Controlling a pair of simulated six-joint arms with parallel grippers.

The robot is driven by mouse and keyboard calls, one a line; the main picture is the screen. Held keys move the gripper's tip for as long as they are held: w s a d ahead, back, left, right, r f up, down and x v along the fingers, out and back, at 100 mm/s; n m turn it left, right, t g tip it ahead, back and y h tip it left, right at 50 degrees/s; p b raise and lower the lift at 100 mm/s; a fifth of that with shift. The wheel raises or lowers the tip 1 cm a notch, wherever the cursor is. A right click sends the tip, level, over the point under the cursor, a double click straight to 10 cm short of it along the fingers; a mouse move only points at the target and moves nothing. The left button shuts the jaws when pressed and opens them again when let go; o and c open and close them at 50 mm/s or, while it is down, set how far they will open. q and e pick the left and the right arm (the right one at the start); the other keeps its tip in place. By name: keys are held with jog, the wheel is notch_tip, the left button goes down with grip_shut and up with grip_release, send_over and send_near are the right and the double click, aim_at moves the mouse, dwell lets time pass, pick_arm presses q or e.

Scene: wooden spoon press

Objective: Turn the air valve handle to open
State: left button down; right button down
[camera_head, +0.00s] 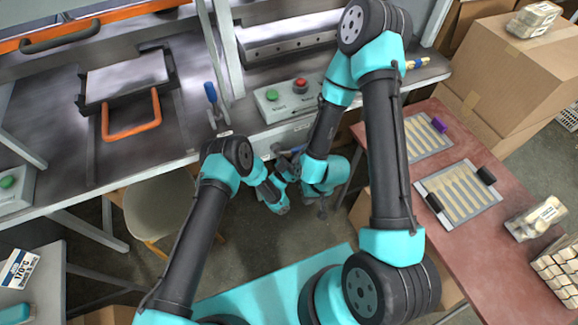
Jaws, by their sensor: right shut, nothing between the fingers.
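A small brass fitting with a blue part (416,64), which looks like the air valve, sits at the right end of the grey bench. Its handle is too small for me to read its angle. My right arm bends over at its elbow beside it, and my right gripper (322,208) hangs low in front of the bench, shut and empty, well away from the fitting. My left gripper (287,168) is low near the bench's front edge, close to the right wrist and partly hidden; its jaws are unclear.
A blue-handled lever (210,92) stands on the bench (110,165). A control box (287,98) has green and red buttons. An orange-handled press plate (130,82) lies left. A reddish table (490,240) with spoon trays is right. A stool (160,208) stands below the bench.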

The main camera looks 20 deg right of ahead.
pick_arm(q)
jog(key=shift+w+d+r, duration=0.1)
jog(key=shift+d+r, duration=0.1)
jog(key=shift+r, duration=0.25)
jog(key=shift+w+d+r, duration=0.1)
jog(key=shift+d+r, duration=0.05)
jog(key=shift+r, duration=0.3)
jog(key=shift+d+r, duration=0.1)
jog(key=s+f, duration=0.3)
jog(key=f, duration=1.2)
jog(key=shift+s, duration=0.1)
